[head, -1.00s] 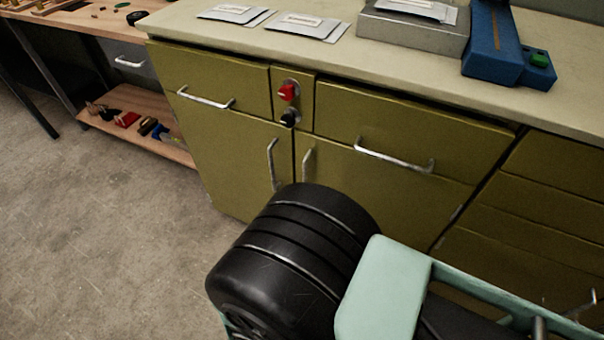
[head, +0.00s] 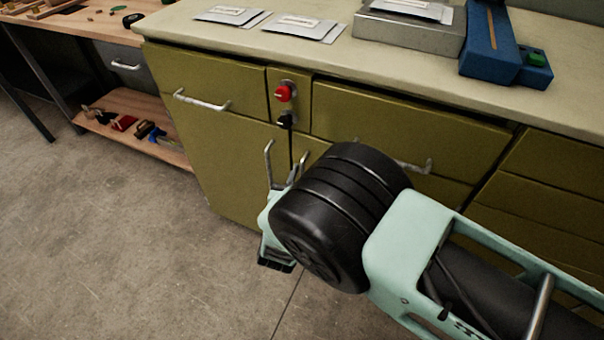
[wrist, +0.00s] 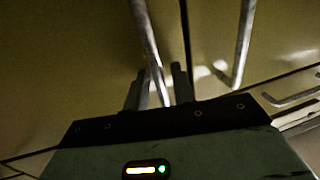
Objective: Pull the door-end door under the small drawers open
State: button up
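The olive cabinet's left door (head: 222,160), under a small drawer (head: 205,85), stands closed and flush. Its vertical metal handle (head: 268,160) is near the door's right edge. In the wrist view that handle (wrist: 147,40) runs down between the two fingers of my gripper (wrist: 160,88). The fingers are apart, with some gap visible beside the bar, so the gripper looks open around the handle. In the head view my gripper is mostly hidden behind my black wrist joint. The neighbouring right door's handle (wrist: 243,45) is to the right, past the dark seam between the doors.
A red knob (head: 283,93) and a black knob (head: 285,120) sit above the doors. A wide drawer handle (head: 415,166) is partly behind my arm. A wooden bench shelf (head: 120,135) with tools stands left. The floor (head: 130,250) in front is clear.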

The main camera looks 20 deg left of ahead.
jog(key=shift+w, duration=0.15)
grip_shut()
